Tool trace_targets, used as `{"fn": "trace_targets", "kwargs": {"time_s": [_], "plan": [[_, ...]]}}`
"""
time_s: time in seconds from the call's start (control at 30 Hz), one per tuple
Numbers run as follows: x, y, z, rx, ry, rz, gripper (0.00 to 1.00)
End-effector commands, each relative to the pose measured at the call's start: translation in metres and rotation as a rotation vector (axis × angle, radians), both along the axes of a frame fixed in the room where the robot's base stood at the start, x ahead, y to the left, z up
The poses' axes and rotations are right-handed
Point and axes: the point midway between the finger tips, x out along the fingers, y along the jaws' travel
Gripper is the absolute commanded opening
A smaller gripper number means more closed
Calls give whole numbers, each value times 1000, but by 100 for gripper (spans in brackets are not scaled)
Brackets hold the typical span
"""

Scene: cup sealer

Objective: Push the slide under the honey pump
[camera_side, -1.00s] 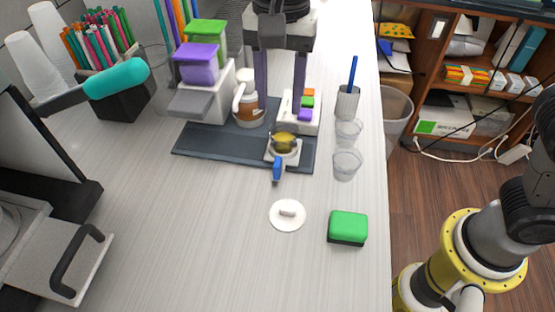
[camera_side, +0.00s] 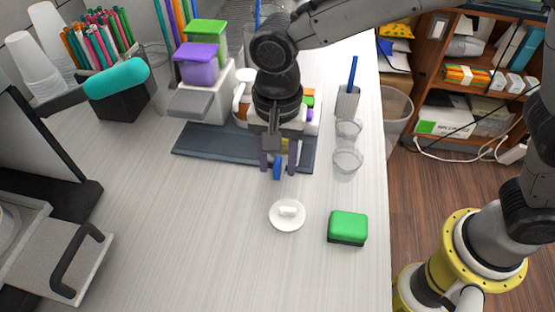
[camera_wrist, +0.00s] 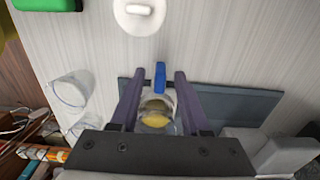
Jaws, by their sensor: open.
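The slide's blue handle (camera_side: 277,170) sticks out toward the front of the dark base plate (camera_side: 215,145). In the wrist view the slide's blue handle (camera_wrist: 160,78) lies between my fingers, with a clear cup holding something yellow (camera_wrist: 156,110) behind it. My gripper (camera_side: 279,170) is open and low over the slide, one finger on each side; the wrist view shows my gripper (camera_wrist: 158,80) pointing the same way. I cannot tell whether the fingers touch the slide. The honey pump (camera_side: 240,88), a white-topped bottle, is mostly hidden behind my wrist.
A white round lid (camera_side: 287,216) lies in front of the plate, with a green sponge (camera_side: 347,226) to its right. Two clear cups (camera_side: 348,160) and a holder with a blue pen (camera_side: 347,101) stand right of the plate.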

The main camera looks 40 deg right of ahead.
Motion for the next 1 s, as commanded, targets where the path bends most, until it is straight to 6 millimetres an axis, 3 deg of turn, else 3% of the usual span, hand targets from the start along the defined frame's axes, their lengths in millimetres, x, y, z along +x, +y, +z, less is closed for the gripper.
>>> {"fn": "trace_targets", "kwargs": {"time_s": [0.37, 0.6, 1.0], "plan": [[0, 0, -5, -1, 1, 0, 44], [0, 0, -5, -1, 1, 0, 1], [0, 0, -4, -1, 1, 0, 0]]}}
